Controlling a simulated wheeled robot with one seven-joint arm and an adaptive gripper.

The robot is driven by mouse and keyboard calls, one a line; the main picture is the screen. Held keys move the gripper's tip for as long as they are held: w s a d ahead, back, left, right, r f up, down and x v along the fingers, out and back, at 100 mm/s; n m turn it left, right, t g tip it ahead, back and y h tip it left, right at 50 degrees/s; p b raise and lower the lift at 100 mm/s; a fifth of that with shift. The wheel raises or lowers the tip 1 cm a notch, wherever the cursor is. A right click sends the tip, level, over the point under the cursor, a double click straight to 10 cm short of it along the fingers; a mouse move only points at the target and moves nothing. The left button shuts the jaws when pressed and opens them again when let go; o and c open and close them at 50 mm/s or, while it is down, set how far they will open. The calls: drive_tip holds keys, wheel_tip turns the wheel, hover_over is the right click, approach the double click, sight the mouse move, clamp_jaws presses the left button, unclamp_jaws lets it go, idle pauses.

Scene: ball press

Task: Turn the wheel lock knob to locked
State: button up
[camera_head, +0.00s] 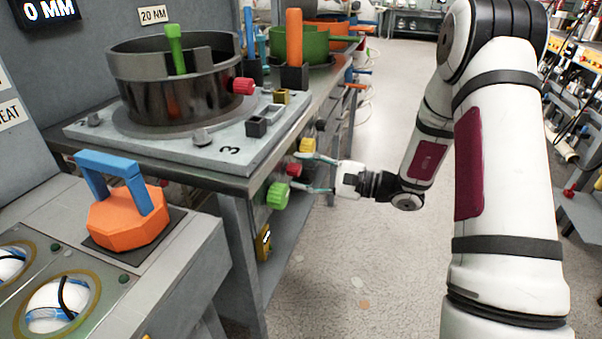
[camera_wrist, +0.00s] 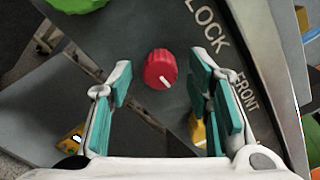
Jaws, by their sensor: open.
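A red knob (camera_wrist: 161,69) with a white pointer mark sits on the dark side panel beside the lettering "LOCK" and "FRONT" in the wrist view. The mark points toward the lower right of that picture. In the head view the red knob (camera_head: 294,169) shows small on the table's side, between a green and a yellow one. My gripper (camera_head: 300,172) is open and reaches toward the panel from the right. In the wrist view the teal-padded fingers (camera_wrist: 160,78) stand on either side of the knob, with space on both sides. The gap in depth is hard to tell.
A green knob (camera_head: 278,196) and a yellow knob (camera_head: 307,145) flank the red one. Above is the table with a grey plate (camera_head: 90,133) and dark drum (camera_head: 150,95). An orange block with blue handle (camera_head: 125,215) stands at left. Floor is clear below my gripper.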

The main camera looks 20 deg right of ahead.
drive_tip(key=shift+w+a, duration=0.25)
drive_tip(key=shift+a, duration=0.1)
clamp_jaws()
